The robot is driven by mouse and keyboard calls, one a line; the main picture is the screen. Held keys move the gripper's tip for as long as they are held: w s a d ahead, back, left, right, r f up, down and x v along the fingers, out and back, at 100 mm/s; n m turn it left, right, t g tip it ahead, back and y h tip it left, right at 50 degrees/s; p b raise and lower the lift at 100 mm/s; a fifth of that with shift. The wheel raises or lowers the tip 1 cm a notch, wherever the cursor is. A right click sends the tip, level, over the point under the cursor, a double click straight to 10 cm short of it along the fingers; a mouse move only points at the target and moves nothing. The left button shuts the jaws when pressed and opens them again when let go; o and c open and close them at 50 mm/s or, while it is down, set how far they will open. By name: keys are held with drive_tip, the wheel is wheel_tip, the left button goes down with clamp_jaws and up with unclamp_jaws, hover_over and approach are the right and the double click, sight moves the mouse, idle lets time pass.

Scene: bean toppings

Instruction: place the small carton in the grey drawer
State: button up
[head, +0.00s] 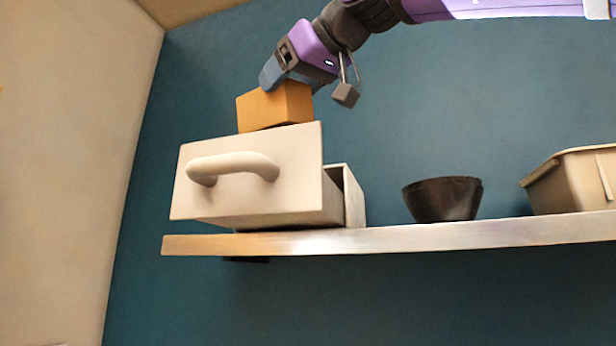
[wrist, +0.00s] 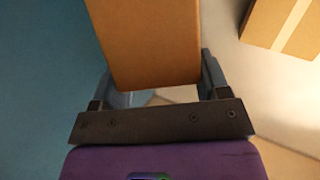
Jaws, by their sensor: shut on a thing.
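The small carton (head: 275,107) is an orange-brown box. My gripper (head: 290,84) is shut on it from above and holds it over the drawer. In the wrist view the carton (wrist: 150,45) sits between the two fingers (wrist: 165,85). The drawer (head: 250,178) looks pale beige-grey, has a thick rounded handle, and is pulled out of its housing (head: 352,197). The carton's lower edge is hidden behind the drawer front or just above its rim; I cannot tell whether it touches. The drawer's inside is hidden in the head view.
The drawer unit stands at the left end of a wooden wall shelf (head: 400,236). A dark bowl (head: 443,200) and a tan bin (head: 575,185) stand to its right. In the wrist view a taped cardboard box (wrist: 285,25) shows at the upper right.

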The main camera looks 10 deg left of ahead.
drive_tip(key=w, duration=0.4)
drive_tip(key=shift+w+d, duration=0.2)
drive_tip(key=shift+w, duration=0.05)
drive_tip(key=shift+w+f, duration=0.1)
drive_tip(key=shift+w, duration=0.2)
drive_tip(key=shift+w+f, duration=0.1)
drive_tip(key=shift+f, duration=0.6)
drive_tip(key=w+f, duration=0.1)
drive_tip(key=f, duration=0.2)
drive_tip(key=w+f, duration=0.1)
drive_tip(key=f, duration=0.2)
drive_tip(key=w+f, duration=0.1)
drive_tip(key=f, duration=0.2)
drive_tip(key=shift+d, duration=0.1)
drive_tip(key=shift+w+f+m+g+h, duration=0.15)
drive_tip(key=shift+w+f+m+g, duration=0.15)
drive_tip(key=shift+f+m+g, duration=0.25)
drive_tip(key=shift+w+f+m+g+h, duration=0.15)
drive_tip(key=shift+w+f+m+g, duration=0.2)
drive_tip(key=shift+f+m, duration=0.25)
drive_tip(key=o, duration=1)
drive_tip(key=shift+f, duration=0.15)
